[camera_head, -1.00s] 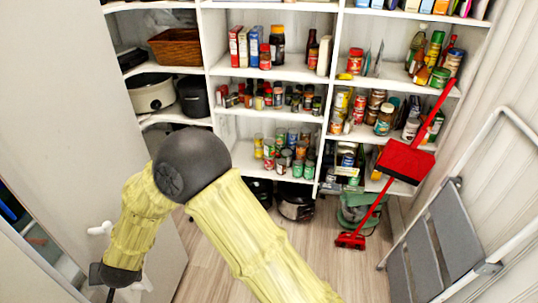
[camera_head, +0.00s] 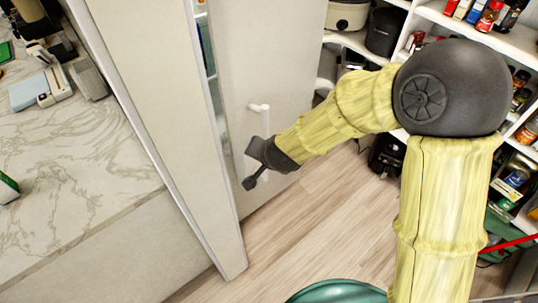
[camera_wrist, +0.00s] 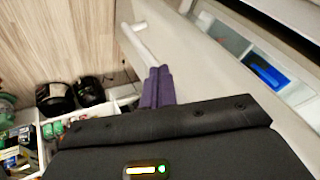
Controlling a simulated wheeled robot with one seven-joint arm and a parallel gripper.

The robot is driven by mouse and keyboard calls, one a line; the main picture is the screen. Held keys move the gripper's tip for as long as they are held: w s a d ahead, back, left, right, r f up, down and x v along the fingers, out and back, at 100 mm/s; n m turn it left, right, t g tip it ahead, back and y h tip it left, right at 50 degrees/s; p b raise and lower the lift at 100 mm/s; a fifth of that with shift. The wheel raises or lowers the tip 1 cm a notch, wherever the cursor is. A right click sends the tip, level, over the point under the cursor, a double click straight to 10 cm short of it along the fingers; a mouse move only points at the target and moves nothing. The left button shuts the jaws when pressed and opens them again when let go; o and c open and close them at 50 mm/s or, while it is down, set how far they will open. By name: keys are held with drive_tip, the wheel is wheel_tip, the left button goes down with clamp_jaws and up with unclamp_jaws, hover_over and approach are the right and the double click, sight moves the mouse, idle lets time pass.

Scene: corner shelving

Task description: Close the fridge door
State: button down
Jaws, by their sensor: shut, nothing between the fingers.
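The fridge door (camera_head: 275,60) is a pale panel standing open in the head view, with a gap at its left edge where shelves and items show. Its white bar handle (camera_head: 265,122) faces me. In the wrist view the handle (camera_wrist: 140,45) shows on the pale door (camera_wrist: 195,60). My gripper (camera_head: 250,183) is by the lower part of the handle. Its dark purple fingers (camera_wrist: 158,85) are shut together and empty, just below the handle in the wrist view. I cannot tell whether they touch the door.
A white upright panel (camera_head: 150,80) stands left of the door, beside a marble counter (camera_head: 70,150). Pantry shelves (camera_head: 450,20) stand at right. A green rounded object (camera_head: 335,292) is at the bottom edge. Wood floor (camera_head: 310,215) is clear below the door.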

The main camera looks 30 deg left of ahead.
drive_tip(key=v, duration=0.6)
drive_tip(key=shift+p, duration=0.35)
drive_tip(key=w+d+r+n+g+y+p, duration=0.1)
drive_tip(key=w+d+r+g+y+p, duration=0.2)
drive_tip(key=w+d+r+g, duration=0.3)
drive_tip(key=w+d+p, duration=0.1)
drive_tip(key=w+d, duration=0.2)
drive_tip(key=w, duration=0.2)
drive_tip(key=shift+w+r, duration=0.15)
drive_tip(key=shift+w, duration=0.25)
